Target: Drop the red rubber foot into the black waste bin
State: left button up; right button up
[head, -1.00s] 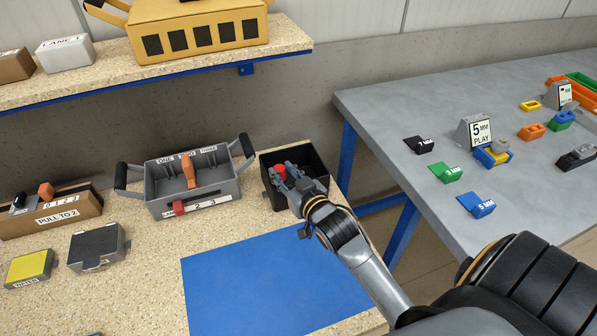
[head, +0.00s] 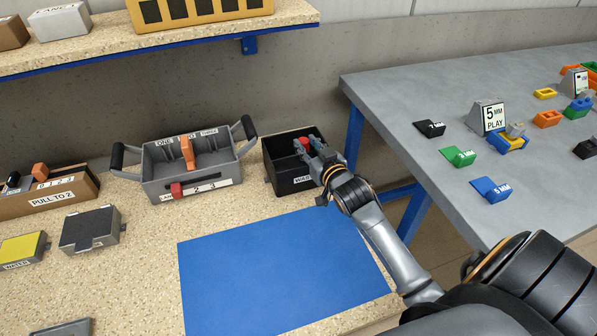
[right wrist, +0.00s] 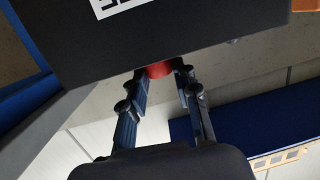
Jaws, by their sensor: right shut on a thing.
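The black waste bin (head: 290,184) stands at the right end of the speckled bench, with a white label on its front. My right gripper (head: 310,146) reaches over it from the right, shut on the red rubber foot (head: 304,142). The foot shows over the bin's opening, near its back right. In the right wrist view the foot (right wrist: 160,69) sits between the fingertips (right wrist: 162,76), partly hidden by the bin's dark wall (right wrist: 165,45). I cannot tell the exact height of the foot against the rim. My left gripper is not in view.
A grey tray with handles (head: 160,185) stands left of the bin, with an orange thing (head: 187,150) in it. A blue mat (head: 280,270) lies clear in front. A shelf (head: 180,48) hangs above. A grey table (head: 400,90) with several coloured blocks stands at the right.

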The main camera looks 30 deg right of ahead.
jog(key=shift+f, duration=0.3)
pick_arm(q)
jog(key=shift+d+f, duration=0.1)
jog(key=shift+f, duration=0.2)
pick_arm(e)
jog(key=shift+r, duration=0.1)
jog(key=o, duration=1.1)
jog(key=shift+s, duration=0.15)
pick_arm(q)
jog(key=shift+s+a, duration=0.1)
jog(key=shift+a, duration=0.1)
pick_arm(e)
jog(key=v, duration=1.1)
jog(key=shift+s+a, duration=0.15)
jog(key=shift+s, duration=0.2)
